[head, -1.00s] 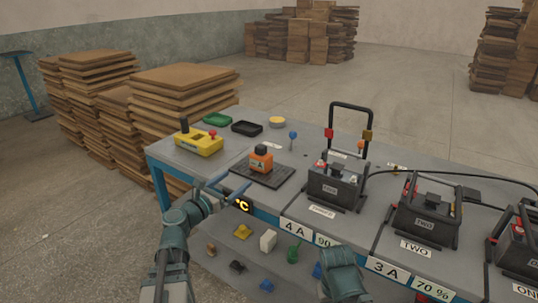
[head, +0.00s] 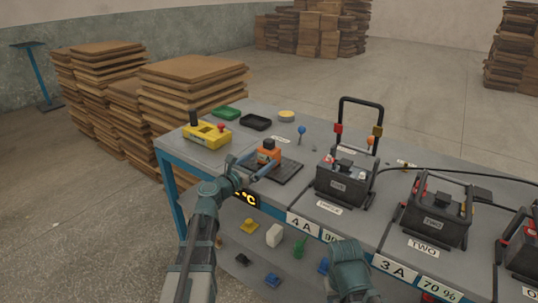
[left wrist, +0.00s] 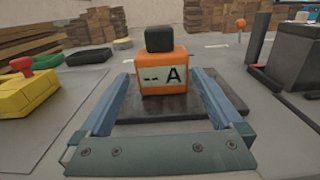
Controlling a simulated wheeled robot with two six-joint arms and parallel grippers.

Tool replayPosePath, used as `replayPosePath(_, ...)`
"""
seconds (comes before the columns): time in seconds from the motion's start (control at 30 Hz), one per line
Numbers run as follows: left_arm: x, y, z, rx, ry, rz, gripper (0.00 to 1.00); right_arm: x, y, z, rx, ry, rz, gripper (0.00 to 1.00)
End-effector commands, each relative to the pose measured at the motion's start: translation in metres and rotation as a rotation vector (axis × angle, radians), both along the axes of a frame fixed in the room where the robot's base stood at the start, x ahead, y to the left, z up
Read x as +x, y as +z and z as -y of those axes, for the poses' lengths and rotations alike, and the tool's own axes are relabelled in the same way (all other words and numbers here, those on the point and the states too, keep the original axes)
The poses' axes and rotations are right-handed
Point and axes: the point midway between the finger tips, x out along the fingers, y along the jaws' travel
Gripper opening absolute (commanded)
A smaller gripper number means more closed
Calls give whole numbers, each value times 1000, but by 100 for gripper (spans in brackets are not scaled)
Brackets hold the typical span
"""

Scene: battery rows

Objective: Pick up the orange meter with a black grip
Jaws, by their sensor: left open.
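The orange meter (head: 268,154) with a black grip on top stands upright on a dark square pad (head: 287,172) on the table. In the left wrist view the meter (left wrist: 163,75) shows a pale face with "-- A", its black grip (left wrist: 160,39) above. My left gripper (head: 258,167) is open at the near side of the meter. In the left wrist view its two blue fingers (left wrist: 160,95) reach forward along the left and right of the meter's lower part, with gaps on both sides. My right arm shows at the bottom of the head view, but its fingers cannot be made out.
A yellow box (head: 207,135) with a red knob stands left of the meter. Green (head: 226,113) and black (head: 256,122) trays lie behind. A black battery (head: 342,178) with a tall handle stands to the right. A lower shelf (head: 238,229) holds several small parts.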

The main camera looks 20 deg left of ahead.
Motion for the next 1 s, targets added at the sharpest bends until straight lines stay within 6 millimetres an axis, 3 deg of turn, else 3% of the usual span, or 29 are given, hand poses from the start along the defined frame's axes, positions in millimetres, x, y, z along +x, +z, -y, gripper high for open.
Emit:
replayPosePath(0.17,5,1,2,0,-1,0,100,0,1,0,0,0,0,50)
replayPosePath(0.5,47,5,19,0,-1,0,100,0,5,0,0,0,0,50)
replayPosePath(0.77,48,5,20,0,0,0,100,0,5,0,0,0,0,50)
replayPosePath(1.0,47,5,20,0,0,0,57,0,5,0,0,0,0,50)
